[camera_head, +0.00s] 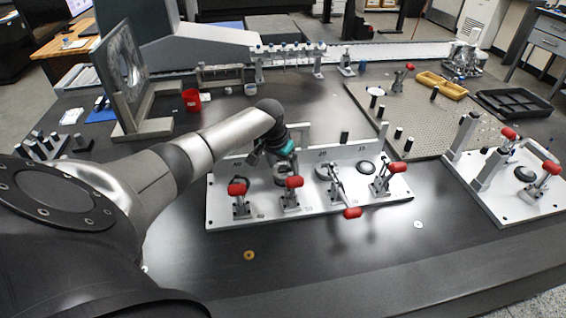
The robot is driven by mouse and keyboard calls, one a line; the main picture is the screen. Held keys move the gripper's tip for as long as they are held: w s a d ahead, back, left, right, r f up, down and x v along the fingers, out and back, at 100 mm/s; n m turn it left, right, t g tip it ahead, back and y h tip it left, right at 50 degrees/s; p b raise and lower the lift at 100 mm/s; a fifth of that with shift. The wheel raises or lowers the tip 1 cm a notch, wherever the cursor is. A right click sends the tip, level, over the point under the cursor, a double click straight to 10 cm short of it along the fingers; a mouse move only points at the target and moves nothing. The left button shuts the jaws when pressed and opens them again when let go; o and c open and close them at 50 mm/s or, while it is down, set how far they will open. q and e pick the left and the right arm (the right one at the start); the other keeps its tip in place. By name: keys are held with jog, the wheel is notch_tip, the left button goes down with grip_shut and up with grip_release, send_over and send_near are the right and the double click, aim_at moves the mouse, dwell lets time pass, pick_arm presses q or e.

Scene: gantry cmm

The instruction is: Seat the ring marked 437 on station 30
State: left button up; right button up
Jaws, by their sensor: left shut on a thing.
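My left gripper (282,163) reaches down over the left half of the white fixture plate (225,217), in front of its upright back wall. It is shut on a dark grey ring-like part (284,178), low over the plate; its number cannot be read, and I cannot tell whether it touches the plate. The back wall carries small station labels, too small to read surely. My right gripper is not in view.
Red-handled toggle clamps (293,183) line the plate's front; one red handle (352,213) hangs low over the front edge. A second clamp fixture (490,195) stands right, a perforated plate (425,125) behind.

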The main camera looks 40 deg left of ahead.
pick_arm(q)
jog(key=shift+f+b, duration=0.3)
jog(key=shift+f, duration=0.35)
jog(key=o, duration=1.6)
